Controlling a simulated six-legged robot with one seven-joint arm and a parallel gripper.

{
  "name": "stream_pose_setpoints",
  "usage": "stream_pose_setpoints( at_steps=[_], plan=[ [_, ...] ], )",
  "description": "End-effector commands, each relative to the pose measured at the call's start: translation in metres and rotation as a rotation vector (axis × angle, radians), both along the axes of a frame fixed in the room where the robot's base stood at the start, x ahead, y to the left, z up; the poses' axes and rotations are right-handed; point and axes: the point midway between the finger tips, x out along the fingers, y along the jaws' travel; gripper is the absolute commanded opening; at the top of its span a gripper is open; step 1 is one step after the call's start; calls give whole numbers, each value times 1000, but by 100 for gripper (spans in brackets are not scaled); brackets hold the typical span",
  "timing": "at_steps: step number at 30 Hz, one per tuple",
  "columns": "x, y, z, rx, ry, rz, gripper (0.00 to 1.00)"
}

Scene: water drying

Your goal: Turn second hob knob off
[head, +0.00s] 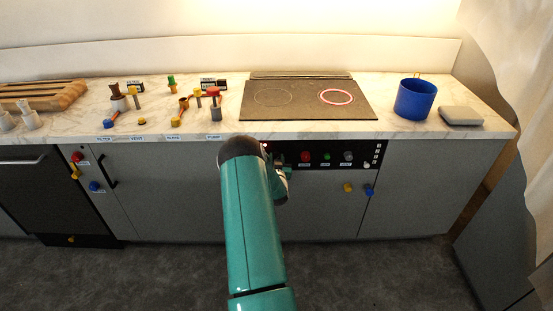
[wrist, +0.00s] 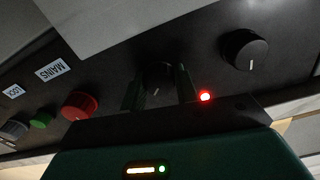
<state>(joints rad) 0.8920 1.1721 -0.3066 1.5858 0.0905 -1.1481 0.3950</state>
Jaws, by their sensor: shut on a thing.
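The black control panel (head: 370,150) is on the cabinet front below the hob (head: 300,112). In the wrist view, my gripper (wrist: 159,92) has its two dark fingers on either side of a black knob (wrist: 158,76), shut on it. A small white mark shows on this knob; its exact angle is hard to read. Another black knob (wrist: 244,50) with a white mark stands free to the right. A red light (wrist: 205,97) glows between the two knobs. In the head view, the right cooking ring (head: 337,97) glows red. My arm hides the panel's left part and both black knobs there.
A red knob (wrist: 80,105), a green button (wrist: 42,120) and a grey knob (wrist: 14,130) are farther left in the wrist view. A blue pot (head: 415,100) stands right of the hob. Yellow and blue knobs (head: 348,187) are below the panel. The floor is clear.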

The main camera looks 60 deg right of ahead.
Motion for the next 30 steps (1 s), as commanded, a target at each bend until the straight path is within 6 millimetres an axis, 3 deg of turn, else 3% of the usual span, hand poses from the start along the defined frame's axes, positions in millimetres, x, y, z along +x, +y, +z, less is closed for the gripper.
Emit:
stream_pose_setpoints(
  at_steps=[18,30],
  plan=[
    [0,2,-2,-257,511,1,7],
    [0,1,-2,-358,712,0,7]
  ],
)
